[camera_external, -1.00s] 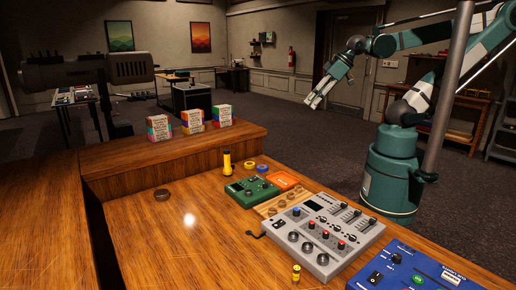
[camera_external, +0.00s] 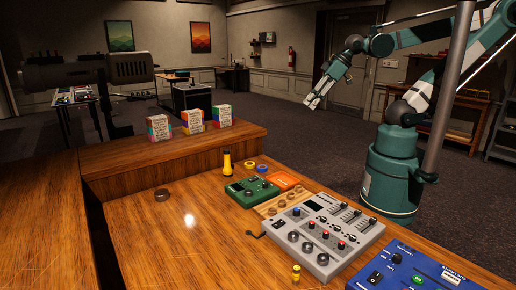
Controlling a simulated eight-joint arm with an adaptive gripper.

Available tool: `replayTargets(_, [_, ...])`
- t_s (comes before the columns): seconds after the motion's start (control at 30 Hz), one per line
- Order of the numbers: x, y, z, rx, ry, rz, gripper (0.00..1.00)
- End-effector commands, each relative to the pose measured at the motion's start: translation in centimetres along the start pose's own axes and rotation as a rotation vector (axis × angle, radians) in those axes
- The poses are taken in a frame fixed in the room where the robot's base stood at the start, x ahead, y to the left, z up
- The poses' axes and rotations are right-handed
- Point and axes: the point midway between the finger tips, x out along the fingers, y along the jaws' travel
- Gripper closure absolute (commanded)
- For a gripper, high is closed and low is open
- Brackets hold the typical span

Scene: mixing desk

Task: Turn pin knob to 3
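A grey mixing panel (camera_external: 322,262) lies on the wooden desk, with several knobs with red, blue and dark caps, sliders and a small dark screen. A blue box (camera_external: 430,278) with a green button, a black switch and small knobs sits at the lower right, cut off by the frame edge. The labels are too small to read, so I cannot tell which knob is the pin knob. My gripper (camera_external: 313,103) is up in the air behind the desk, well away from the panel and touching nothing. Its fingers look apart and empty.
A green box (camera_external: 250,192), an orange box (camera_external: 284,180), a wooden strip with knobs (camera_external: 281,205), a yellow flashlight (camera_external: 227,162) and tape rolls stand behind the panel. A small yellow cylinder (camera_external: 296,272) stands in front. The desk's left part (camera_external: 140,235) is mostly clear.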

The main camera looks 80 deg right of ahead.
Motion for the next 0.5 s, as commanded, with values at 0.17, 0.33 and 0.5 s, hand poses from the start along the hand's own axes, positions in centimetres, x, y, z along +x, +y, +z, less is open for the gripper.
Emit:
replayTargets(0.17, [0.9, -0.8, -1.0, -0.067, -0.029, -0.011, 0.70])
replayTargets(0.33, [2.2, -1.8, -2.1, -0.153, -0.064, -0.027, 0.70])
replayTargets(0.5, [3.6, -3.0, -3.1, -0.242, -0.100, -0.045, 0.70])
